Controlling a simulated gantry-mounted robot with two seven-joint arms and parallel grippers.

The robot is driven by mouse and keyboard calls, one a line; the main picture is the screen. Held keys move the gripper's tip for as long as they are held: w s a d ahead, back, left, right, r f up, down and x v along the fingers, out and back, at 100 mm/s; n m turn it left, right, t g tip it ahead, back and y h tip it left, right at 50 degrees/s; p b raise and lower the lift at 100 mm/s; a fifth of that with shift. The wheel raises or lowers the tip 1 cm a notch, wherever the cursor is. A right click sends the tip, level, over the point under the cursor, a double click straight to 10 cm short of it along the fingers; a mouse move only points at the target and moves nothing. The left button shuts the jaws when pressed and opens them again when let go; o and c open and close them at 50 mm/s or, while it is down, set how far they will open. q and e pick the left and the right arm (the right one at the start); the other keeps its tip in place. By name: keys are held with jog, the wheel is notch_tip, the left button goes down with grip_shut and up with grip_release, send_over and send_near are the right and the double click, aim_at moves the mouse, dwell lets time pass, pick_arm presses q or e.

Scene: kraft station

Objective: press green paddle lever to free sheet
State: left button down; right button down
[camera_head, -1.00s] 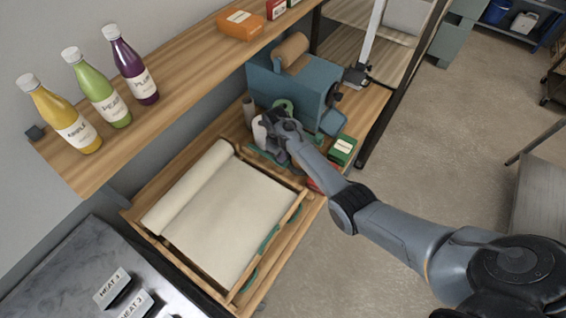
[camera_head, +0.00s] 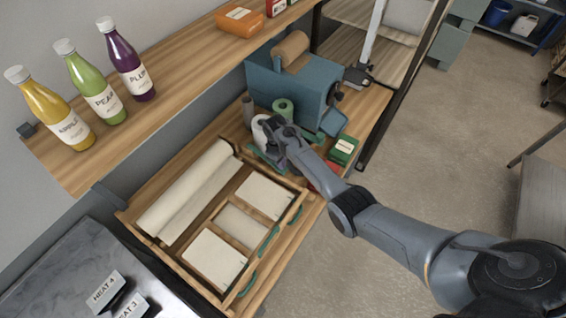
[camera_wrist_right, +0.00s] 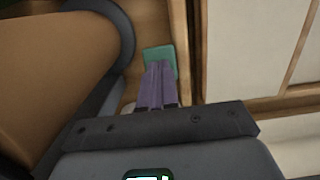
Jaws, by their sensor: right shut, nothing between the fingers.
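The green paddle lever (camera_wrist_right: 159,58) is a small teal-green plate beside the wooden frame in the right wrist view. My right gripper (camera_wrist_right: 157,72) is shut and empty, its fingertips at the near edge of the paddle, seeming to touch it. In the head view my right gripper (camera_head: 272,149) is at the frame's far end, where a teal piece (camera_head: 259,156) shows partly behind it. The cream sheet (camera_head: 187,198) lies as a roll with a short flap along the frame's left side. My left gripper is out of view.
The wooden frame (camera_head: 184,272) shows pale panels (camera_head: 214,259) and green handles on its right edge. A blue machine (camera_head: 290,90) stands behind my gripper. A green box (camera_head: 343,150) sits close to its right. Bottles stand on the upper shelf (camera_head: 190,70).

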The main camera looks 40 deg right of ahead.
jog(key=shift+w, duration=0.1)
jog(key=shift+w+a+b, duration=0.1)
jog(key=shift+w+b, duration=0.2)
jog(key=shift+b, duration=0.15)
jog(key=shift+w+a+r+b, duration=0.2)
jog(key=shift+w+b, duration=0.2)
jog(key=shift+w, duration=0.15)
jog(key=shift+w+a+r+b, duration=0.1)
jog(key=shift+w+r+b, duration=0.1)
jog(key=shift+w+b, duration=0.3)
jog(key=shift+r, duration=0.1)
jog(key=shift+r+p, duration=0.15)
jog(key=shift+p, duration=0.15)
jog(key=shift+r+p, duration=0.5)
jog(key=shift+r, duration=0.05)
notch_tip(320, 180, up, 9)
jog(key=w+p, duration=0.1)
jog(key=p, duration=0.7)
jog(key=shift+r, duration=0.2)
jog(key=shift+a, duration=0.1)
